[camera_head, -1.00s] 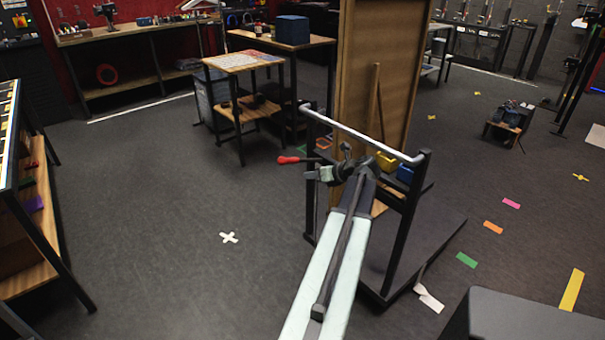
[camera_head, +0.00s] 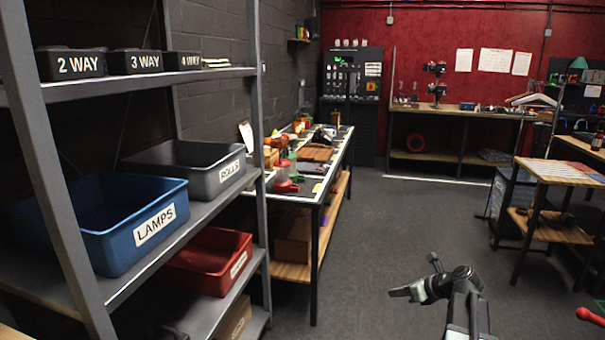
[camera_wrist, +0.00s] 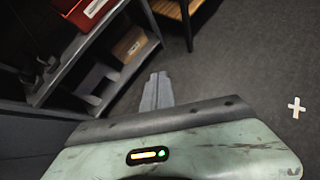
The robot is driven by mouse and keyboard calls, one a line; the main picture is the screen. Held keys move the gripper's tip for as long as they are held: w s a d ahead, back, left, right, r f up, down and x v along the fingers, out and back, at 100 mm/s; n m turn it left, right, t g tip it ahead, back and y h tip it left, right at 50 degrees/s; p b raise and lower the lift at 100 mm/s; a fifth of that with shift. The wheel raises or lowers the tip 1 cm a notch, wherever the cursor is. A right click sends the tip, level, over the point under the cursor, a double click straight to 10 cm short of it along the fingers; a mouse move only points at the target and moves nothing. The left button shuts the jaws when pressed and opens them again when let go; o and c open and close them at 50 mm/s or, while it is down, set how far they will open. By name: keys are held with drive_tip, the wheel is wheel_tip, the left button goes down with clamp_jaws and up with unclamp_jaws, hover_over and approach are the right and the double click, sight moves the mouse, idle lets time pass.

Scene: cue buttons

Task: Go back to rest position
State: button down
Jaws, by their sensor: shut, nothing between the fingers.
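My gripper (camera_head: 398,292) shows in the head view at the lower right, pointing left at the end of my raised arm, over open floor. Its fingers are together with nothing held. In the wrist view the narrow grey fingers (camera_wrist: 157,92) stick out past my pale green wrist housing, with dark floor beyond them. The gripper touches nothing that I can see. The lower part of my arm is cut off by the bottom edge of the head view.
A metal shelf (camera_head: 215,207) with a blue LAMPS bin (camera_head: 105,215), a grey bin (camera_head: 190,165) and a red bin (camera_head: 205,262) stands at left. A workbench (camera_head: 318,195) is behind it. A red-tipped thing (camera_head: 590,316) is at lower right. Floor (camera_head: 400,220) is clear between.

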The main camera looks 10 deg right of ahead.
drive_tip(key=w+a+f+n+g+y, duration=0.1)
drive_tip(key=a+n, duration=0.2)
drive_tip(key=a, duration=0.5)
drive_tip(key=w+a+f+n+g, duration=0.1)
drive_tip(key=a+f+n+g, duration=0.15)
drive_tip(key=a, duration=0.55)
drive_tip(key=s+a+f+n+g+h, duration=0.2)
drive_tip(key=s+a+n, duration=0.2)
drive_tip(key=a+n, duration=0.5)
drive_tip(key=s+a+f+n+g+h, duration=0.1)
drive_tip(key=s+a+f+n+g, duration=0.1)
drive_tip(key=s+a+n, duration=0.6)
drive_tip(key=s+d+f+n+g+h, duration=0.1)
drive_tip(key=d+n+h, duration=0.25)
drive_tip(key=n, duration=0.55)
wheel_tip(320, 180, up, 20)
drive_tip(key=p, duration=2)
drive_tip(key=shift+n, duration=0.35)
drive_tip(key=shift+y, duration=0.25)
